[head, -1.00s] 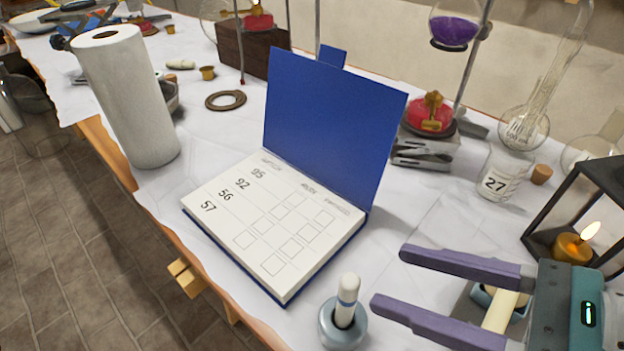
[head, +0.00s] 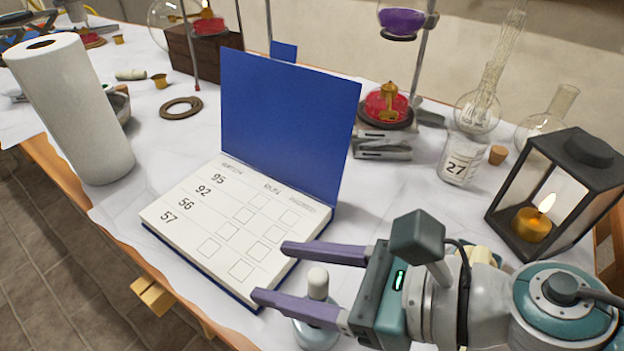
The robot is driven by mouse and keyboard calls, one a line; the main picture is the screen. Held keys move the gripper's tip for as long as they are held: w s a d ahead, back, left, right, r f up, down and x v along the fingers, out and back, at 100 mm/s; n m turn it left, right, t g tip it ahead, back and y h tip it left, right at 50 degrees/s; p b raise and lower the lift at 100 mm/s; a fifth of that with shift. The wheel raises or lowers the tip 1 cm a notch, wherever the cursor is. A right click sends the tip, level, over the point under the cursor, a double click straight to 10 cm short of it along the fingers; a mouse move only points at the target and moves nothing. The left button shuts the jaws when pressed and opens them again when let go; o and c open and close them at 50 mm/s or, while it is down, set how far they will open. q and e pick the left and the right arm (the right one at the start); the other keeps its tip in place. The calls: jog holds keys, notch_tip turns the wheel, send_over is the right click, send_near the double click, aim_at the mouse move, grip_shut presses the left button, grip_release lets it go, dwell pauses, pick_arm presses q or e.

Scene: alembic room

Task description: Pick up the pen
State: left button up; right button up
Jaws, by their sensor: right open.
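The pen (head: 318,284) is white and stands upright in a round grey-blue holder (head: 314,337) at the table's front edge. My right gripper (head: 272,272) comes in from the right with its two purple fingers apart. In the head view the pen's top shows between the fingers. The near finger crosses in front of the pen's lower part and hides it. I cannot tell whether a finger touches the pen. My left gripper is not in view.
An open blue book (head: 288,130) with numbers lies just left of the gripper. A black lantern (head: 556,185) with a lit candle stands at right. A jar marked 27 (head: 459,160) and glassware stand behind. A paper roll (head: 72,115) stands at left.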

grip_shut()
dwell(0.3)
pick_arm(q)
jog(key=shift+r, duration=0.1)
pick_arm(e)
jog(key=shift+r, duration=0.1)
